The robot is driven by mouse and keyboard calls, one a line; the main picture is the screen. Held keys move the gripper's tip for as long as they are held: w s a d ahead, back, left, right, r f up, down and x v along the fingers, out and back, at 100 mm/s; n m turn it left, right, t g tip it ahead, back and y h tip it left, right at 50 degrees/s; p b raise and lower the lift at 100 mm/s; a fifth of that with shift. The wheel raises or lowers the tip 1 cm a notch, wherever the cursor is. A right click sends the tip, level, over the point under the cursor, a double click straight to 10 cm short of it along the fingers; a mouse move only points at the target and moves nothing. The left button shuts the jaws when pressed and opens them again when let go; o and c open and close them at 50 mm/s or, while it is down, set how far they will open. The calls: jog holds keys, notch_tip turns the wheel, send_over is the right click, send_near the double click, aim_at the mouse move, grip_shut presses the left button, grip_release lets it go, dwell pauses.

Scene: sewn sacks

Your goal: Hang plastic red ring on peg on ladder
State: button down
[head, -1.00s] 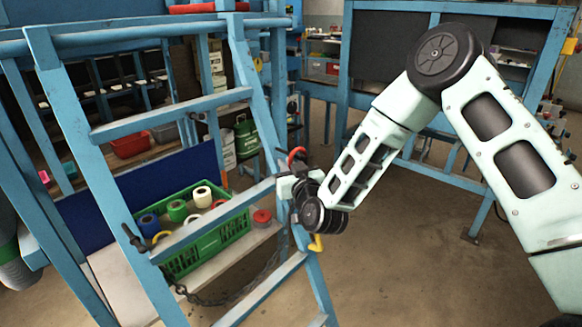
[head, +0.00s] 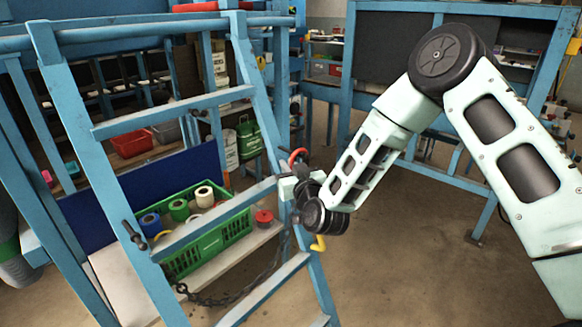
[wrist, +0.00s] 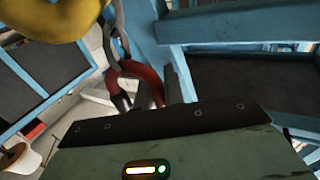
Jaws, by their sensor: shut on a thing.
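The red ring (head: 298,155) shows as a small red arc just above my gripper (head: 298,183), at the right rail of the blue ladder (head: 262,128). In the wrist view the red ring (wrist: 136,70) is a curved red band, and my gripper (wrist: 138,98) is shut on it. Part of the ring is hidden by the fingers. A dark peg (head: 133,235) sticks out of the ladder's left rail. Any peg on the right rail by my gripper is hidden or cannot be made out. I cannot tell whether the ring touches the ladder.
A green crate (head: 205,246) with several tape rolls stands behind the ladder, with a red roll (head: 264,218) beside it. A yellow hook (head: 318,243) shows just below my gripper. A dark chain (head: 225,299) hangs by the lower rungs.

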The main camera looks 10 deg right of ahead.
dwell(0.4)
jog(key=c, duration=1.4)
grip_release()
jog(key=shift+s, duration=0.1)
jog(key=s+d+b, duration=0.1)
jog(key=s, duration=0.7)
jog(key=shift+s, duration=0.35)
jog(key=shift+f, duration=0.1)
